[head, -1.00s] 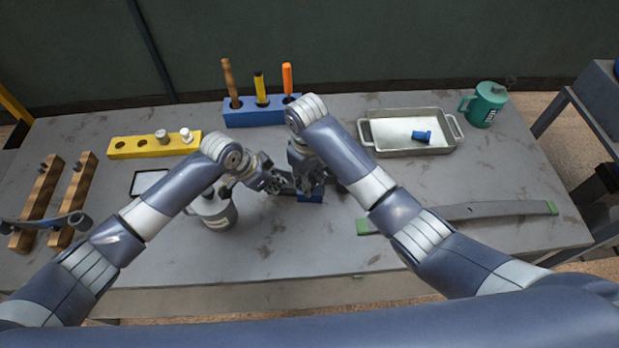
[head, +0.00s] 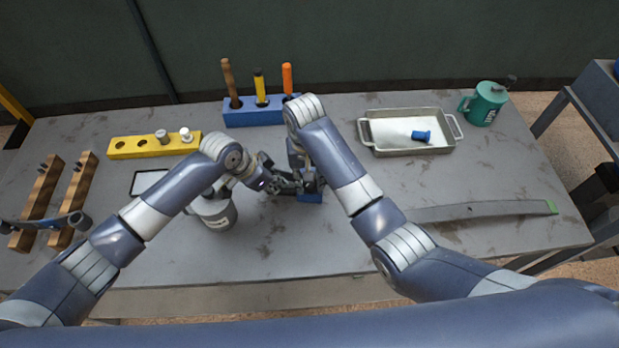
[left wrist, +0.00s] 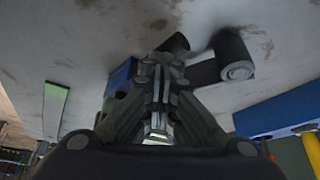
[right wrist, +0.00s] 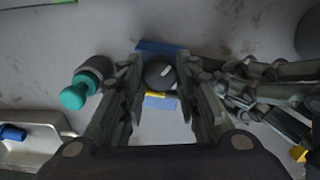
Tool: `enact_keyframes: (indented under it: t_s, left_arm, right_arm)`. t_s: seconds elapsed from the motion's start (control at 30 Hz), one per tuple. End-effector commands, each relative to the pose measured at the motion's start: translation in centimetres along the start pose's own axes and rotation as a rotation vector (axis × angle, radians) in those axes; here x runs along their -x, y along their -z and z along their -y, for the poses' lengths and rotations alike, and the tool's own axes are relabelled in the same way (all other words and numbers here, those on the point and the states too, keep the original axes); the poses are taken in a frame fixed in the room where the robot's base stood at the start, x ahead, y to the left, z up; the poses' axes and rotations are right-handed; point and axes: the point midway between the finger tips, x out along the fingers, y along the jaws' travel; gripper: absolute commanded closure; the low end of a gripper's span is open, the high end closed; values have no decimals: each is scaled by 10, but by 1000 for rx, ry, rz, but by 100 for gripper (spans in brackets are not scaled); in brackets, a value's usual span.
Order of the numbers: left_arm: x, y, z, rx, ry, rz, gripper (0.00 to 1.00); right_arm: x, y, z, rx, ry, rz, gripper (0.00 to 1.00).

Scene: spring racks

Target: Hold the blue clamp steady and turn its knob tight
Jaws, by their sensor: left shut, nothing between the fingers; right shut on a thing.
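The blue clamp (head: 311,197) sits on the table in the middle of the head view, mostly hidden by my grippers. The right wrist view shows its blue base (right wrist: 162,47) and its round dark knob (right wrist: 160,72) from above. My right gripper (right wrist: 161,78) is over the clamp, with one finger on each side of the knob, shut on it. My left gripper (head: 296,184) is low beside the clamp from the left. In the left wrist view its fingers (left wrist: 162,78) are together and empty, with blue clamp (left wrist: 121,75) partly hidden behind them. Whether they touch it I cannot tell.
A grey lidded pot (head: 214,211) stands close under my left forearm. A blue tool rack (head: 252,116) is behind. A metal tray (head: 407,151) and a flat bar (head: 480,210) lie right. A teal-and-grey object (right wrist: 84,87) stands near my right fingers.

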Motion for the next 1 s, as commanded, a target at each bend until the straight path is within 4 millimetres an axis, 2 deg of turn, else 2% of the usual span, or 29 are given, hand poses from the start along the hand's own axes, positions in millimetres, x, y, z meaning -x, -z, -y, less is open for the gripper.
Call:
enact_keyframes:
  t_s: [0.5,0.53,0.6,1.0]
  left_arm:
    - [-1,-2,-1,1,-2,3,100]
    - [-1,-2,-1,1,-2,3,100]
    - [-1,-2,-1,1,-2,3,100]
    - [-1,-2,0,1,-1,4,100]
  right_arm:
    - [-1,0,2,-15,4,1,94]
    - [-1,0,2,-15,4,1,63]
    - [-1,0,2,-15,3,1,49]
    - [6,1,1,-16,2,-3,49]
